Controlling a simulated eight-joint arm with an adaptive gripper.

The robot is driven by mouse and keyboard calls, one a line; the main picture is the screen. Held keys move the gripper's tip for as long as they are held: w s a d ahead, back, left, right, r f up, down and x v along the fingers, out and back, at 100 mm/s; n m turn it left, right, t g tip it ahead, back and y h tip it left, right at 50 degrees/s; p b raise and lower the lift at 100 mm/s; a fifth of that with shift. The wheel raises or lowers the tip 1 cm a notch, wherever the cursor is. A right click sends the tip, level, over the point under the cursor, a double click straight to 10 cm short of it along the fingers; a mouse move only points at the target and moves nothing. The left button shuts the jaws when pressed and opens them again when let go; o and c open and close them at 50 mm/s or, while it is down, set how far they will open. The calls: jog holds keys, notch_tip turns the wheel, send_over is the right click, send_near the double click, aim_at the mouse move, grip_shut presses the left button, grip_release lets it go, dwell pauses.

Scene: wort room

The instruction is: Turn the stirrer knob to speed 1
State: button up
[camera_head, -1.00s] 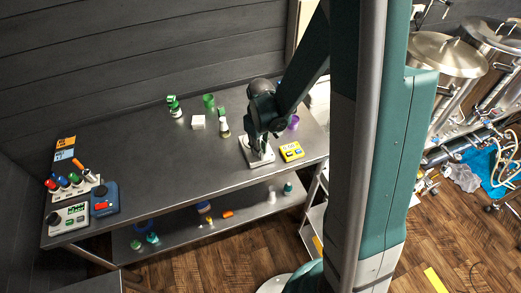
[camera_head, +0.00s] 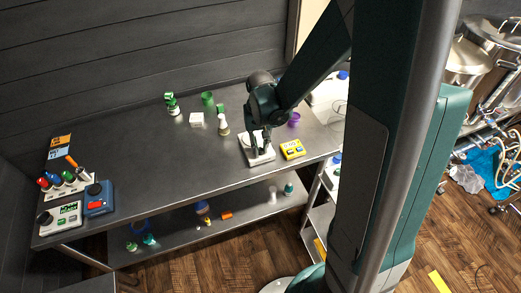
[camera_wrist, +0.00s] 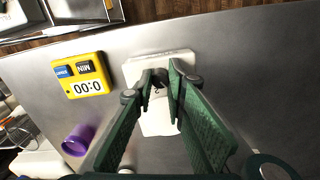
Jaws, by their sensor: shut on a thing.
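The stirrer (camera_head: 262,157) is a flat white unit near the right end of the steel table; it also shows in the wrist view (camera_wrist: 158,122). My gripper (camera_head: 261,153) points down over it. In the wrist view my gripper (camera_wrist: 160,80) has its green fingertips closed on either side of the small dark stirrer knob (camera_wrist: 158,89). The fingers hide most of the knob, and I cannot read its speed setting.
A yellow timer (camera_head: 292,149) reading 0:00 sits just right of the stirrer. A purple cup (camera_head: 294,120) stands behind it. A white block (camera_head: 197,120), a bottle (camera_head: 223,128) and a green cup (camera_head: 207,98) stand to the left. The table's middle-left is clear.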

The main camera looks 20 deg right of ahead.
aim_at(260, 150)
jog(key=shift+m+b, duration=0.45)
jog(key=shift+m, duration=0.65)
jog(key=o, duration=0.9)
jog(key=shift+r, duration=6)
jog(key=shift+r, duration=0.1)
